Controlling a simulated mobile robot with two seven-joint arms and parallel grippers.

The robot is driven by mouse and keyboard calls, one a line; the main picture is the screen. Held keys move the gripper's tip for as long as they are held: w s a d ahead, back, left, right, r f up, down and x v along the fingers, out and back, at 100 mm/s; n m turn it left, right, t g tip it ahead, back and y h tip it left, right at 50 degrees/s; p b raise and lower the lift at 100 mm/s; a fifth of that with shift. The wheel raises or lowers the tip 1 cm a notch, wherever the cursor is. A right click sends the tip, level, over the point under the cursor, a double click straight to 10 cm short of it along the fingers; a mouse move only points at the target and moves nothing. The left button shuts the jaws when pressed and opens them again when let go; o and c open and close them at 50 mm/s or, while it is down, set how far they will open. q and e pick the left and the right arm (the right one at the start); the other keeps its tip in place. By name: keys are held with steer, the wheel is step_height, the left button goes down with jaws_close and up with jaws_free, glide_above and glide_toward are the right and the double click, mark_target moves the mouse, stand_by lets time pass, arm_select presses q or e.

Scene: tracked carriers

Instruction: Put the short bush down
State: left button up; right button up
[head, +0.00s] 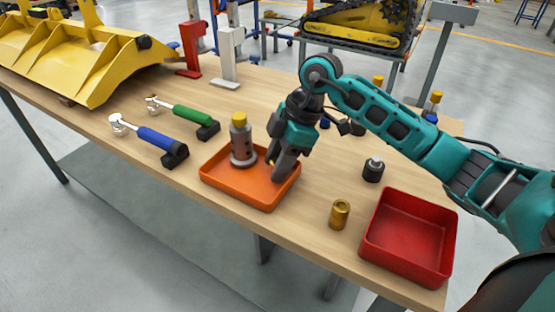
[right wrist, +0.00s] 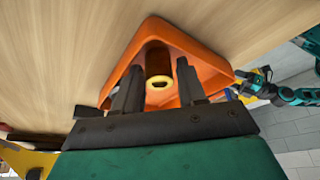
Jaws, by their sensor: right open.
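The orange tray (head: 222,187) lies on the wooden bench, left of centre in the head view. My right gripper (head: 276,170) reaches down into its right part. In the right wrist view a short brass-coloured bush (right wrist: 159,82) stands in the orange tray (right wrist: 212,62). Its ring-shaped top faces the camera. The open fingers of the right gripper (right wrist: 159,88) stand on either side of it, close beside it. In the head view the fingers hide most of this bush. My left gripper shows in neither view.
A grey post with a yellow top (head: 240,143) stands in the tray, left of the gripper. A brass bush (head: 340,214), a dark cylinder (head: 373,169) and a red tray (head: 383,258) are to the right. Blue (head: 158,141) and green (head: 190,115) tools lie left.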

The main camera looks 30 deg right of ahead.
arm_select(q)
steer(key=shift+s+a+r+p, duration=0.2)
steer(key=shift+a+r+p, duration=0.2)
steer(key=shift+p, duration=0.45)
arm_select(e)
steer(key=v, duration=1.2)
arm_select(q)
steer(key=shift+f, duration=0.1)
